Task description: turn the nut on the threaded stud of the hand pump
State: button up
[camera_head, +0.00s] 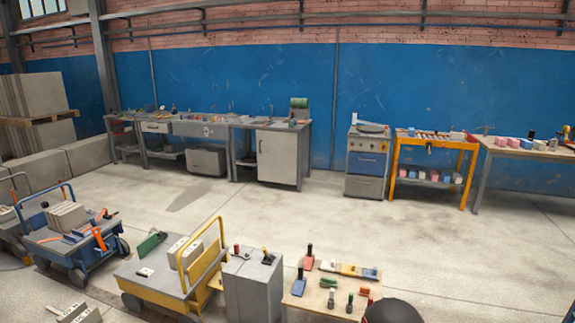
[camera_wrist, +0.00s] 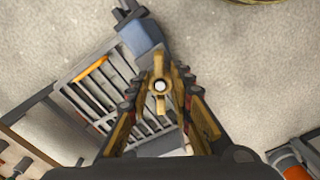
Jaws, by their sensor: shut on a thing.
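In the wrist view a brass-coloured nut (camera_wrist: 158,67) with two wings sits around the pale round end of the threaded stud (camera_wrist: 160,86). My gripper (camera_wrist: 163,87) is seen from behind, with one finger on each side of the nut. It is shut on the nut, and the fingers hide parts of its sides. The stud's threads are not visible from this end-on angle. I cannot clearly make out the body of the hand pump. In the head view I cannot pick out the nut or the fingertips.
A grey slatted thing (camera_wrist: 92,88) with a blue-grey block (camera_wrist: 141,36) lies below the gripper. An orange and grey thing (camera_wrist: 293,165) is at lower right. The head view shows a yellow trolley (camera_head: 166,285), a grey cabinet (camera_head: 250,289), and open floor before the benches.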

jog(key=shift+a+m, duration=0.1)
jog(key=shift+m, duration=1.6)
grip_shut()
jog(key=shift+s+m, duration=0.1)
jog(key=shift+m, duration=1.7)
jog(key=shift+a, duration=0.1)
jog(key=m, duration=0.3)
jog(key=shift+m, duration=0.4)
jog(key=m, duration=0.3)
jog(key=shift+a, duration=0.15)
